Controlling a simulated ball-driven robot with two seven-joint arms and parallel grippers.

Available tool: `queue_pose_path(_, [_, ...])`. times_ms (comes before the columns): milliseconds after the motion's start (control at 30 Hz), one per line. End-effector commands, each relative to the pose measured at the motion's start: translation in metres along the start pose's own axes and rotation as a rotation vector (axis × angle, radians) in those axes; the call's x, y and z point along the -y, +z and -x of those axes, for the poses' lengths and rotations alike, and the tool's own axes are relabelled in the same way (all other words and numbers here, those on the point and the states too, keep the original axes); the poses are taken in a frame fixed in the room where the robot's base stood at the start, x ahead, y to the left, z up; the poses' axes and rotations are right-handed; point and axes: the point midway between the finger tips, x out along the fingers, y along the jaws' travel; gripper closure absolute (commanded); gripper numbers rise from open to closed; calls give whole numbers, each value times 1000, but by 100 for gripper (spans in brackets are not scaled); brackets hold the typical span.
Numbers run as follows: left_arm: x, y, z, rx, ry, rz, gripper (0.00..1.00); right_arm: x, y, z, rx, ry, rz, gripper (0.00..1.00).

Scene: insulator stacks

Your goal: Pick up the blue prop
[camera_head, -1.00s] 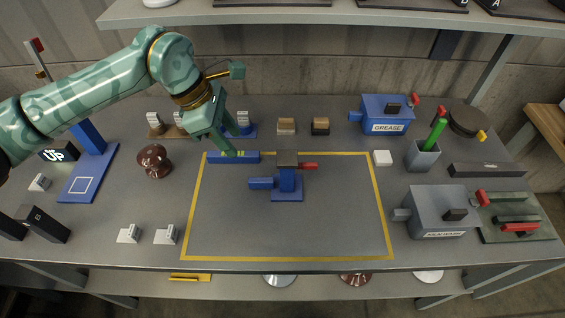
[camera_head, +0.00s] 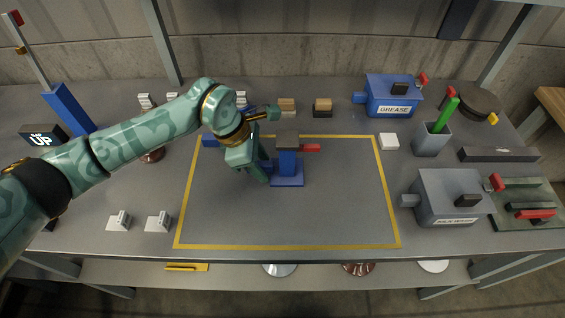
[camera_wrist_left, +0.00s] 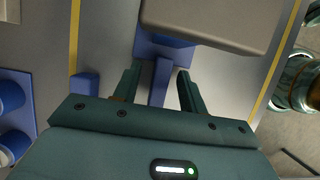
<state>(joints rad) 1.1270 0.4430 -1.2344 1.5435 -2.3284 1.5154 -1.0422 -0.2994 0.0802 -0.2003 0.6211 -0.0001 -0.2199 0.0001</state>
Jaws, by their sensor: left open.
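A blue prop (camera_head: 288,163) stands inside the yellow outline on the table. It has a flat blue base, a blue upright, a grey block on top and a red handle on its right. My left gripper (camera_head: 262,171) is at its left side, low, and hides most of its blue bar. In the left wrist view the bar (camera_wrist_left: 160,85) lies between the two spread fingers (camera_wrist_left: 157,77), with no clear contact. The grey block (camera_wrist_left: 215,20) is just beyond them. A separate blue bar (camera_head: 210,141) lies at the outline's upper left corner. The right gripper is not in view.
A blue grease box (camera_head: 392,97), a grey box (camera_head: 447,195) and a grey cup (camera_head: 431,140) stand on the right. Small white pieces (camera_head: 158,222) lie at front left. The outlined area (camera_head: 335,215) is clear in front of and right of the prop.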

Motion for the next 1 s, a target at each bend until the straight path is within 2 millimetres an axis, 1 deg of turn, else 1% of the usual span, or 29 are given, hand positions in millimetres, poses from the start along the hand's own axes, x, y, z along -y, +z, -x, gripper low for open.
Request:
queue_pose_path(33, [0,0,-3,1,0,0,58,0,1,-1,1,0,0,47])
queue_pose_path(200, [0,1,-1,1,1,-1,58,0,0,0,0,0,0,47])
queue_pose_path(267, [0,1,-1,1,1,0,75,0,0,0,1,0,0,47])
queue_pose_path(300, [0,1,-1,1,1,0,86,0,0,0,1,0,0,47])
queue_pose_path(333, [0,1,-1,1,1,0,94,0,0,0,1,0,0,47])
queue_pose_path(367, [0,0,-1,0,1,0,100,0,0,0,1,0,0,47])
queue_pose_path(667, [-1,1,0,2,2,-1,100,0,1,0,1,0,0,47])
queue_pose_path(767, [-1,3,4,1,4,-2,100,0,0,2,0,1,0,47])
queue_pose_path(867, [-1,7,14,1,6,-2,100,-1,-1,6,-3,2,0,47])
queue_pose_path(967, [-2,14,30,1,8,-4,100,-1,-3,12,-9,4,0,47])
queue_pose_path(1000, [2,17,37,2,7,-6,100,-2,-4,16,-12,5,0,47])
